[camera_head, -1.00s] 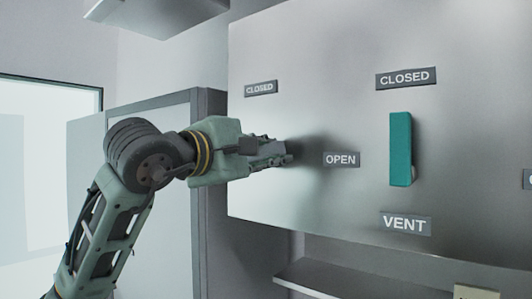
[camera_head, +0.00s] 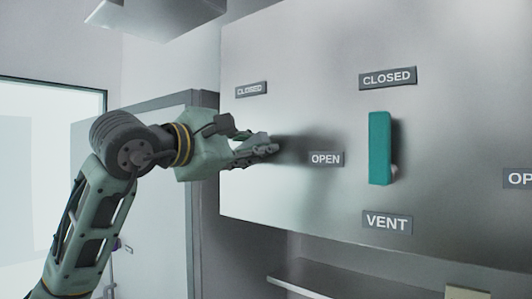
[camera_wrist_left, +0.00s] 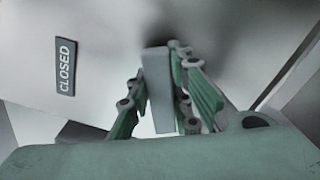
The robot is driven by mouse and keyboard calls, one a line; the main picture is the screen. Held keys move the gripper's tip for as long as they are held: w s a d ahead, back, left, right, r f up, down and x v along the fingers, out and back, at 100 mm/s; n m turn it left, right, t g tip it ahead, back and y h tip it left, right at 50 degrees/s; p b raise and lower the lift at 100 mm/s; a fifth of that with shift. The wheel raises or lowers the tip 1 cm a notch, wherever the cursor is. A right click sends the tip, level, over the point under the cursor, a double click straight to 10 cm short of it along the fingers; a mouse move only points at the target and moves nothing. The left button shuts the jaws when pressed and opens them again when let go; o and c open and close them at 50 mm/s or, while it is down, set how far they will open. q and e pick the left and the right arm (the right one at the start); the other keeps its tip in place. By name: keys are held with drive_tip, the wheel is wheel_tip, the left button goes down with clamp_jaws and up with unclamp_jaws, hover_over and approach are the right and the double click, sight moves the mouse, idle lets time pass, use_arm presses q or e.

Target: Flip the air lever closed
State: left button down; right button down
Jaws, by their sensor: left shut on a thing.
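My left gripper (camera_head: 265,147) is at the left part of the grey panel, left of the "OPEN" label (camera_head: 326,159) and below the left "CLOSED" label (camera_head: 251,89). In the left wrist view a flat grey lever (camera_wrist_left: 157,85) stands between the two green finger linkages, and the left gripper (camera_wrist_left: 160,95) is shut on it. The lever lies sideways, along the text direction of the "CLOSED" label (camera_wrist_left: 65,67). In the head view the hand hides the lever, and I see no "AIR" label. My right gripper is not in view.
A teal lever (camera_head: 380,148) stands upright on the panel (camera_head: 300,60), between a "CLOSED" label above and a "VENT" label (camera_head: 387,222) below. A shelf (camera_head: 340,278) is under the panel. A grey cabinet (camera_head: 150,200) stands behind my left arm.

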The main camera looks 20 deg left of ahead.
use_arm(q)
drive_tip(key=shift+w+a+r+n, duration=0.1)
drive_tip(key=shift+a+r+n, duration=0.2)
drive_tip(key=shift+n, duration=0.6)
drive_tip(key=shift+r+n, duration=0.2)
drive_tip(key=shift+n, duration=0.3)
drive_tip(key=shift+w+a+r+n, duration=0.15)
drive_tip(key=shift+a+r+n, duration=0.15)
drive_tip(key=shift+n, duration=0.6)
drive_tip(key=n, duration=0.1)
drive_tip(key=a+n, duration=0.1)
drive_tip(key=shift+w+r+n, duration=0.15)
drive_tip(key=shift+r+n, duration=0.15)
drive_tip(key=shift+n, duration=0.1)
drive_tip(key=shift+w+a+n+b, duration=0.1)
drive_tip(key=shift+a+n+b, duration=0.05)
drive_tip(key=shift+n+b, duration=0.2)
drive_tip(key=shift+w+a+r+n, duration=0.15)
drive_tip(key=shift+a+n, duration=0.3)
drive_tip(key=shift+n, duration=0.7)
drive_tip(key=shift+w+a+r+n, duration=0.15)
drive_tip(key=shift+a+n, duration=0.3)
drive_tip(key=shift+n, duration=0.65)
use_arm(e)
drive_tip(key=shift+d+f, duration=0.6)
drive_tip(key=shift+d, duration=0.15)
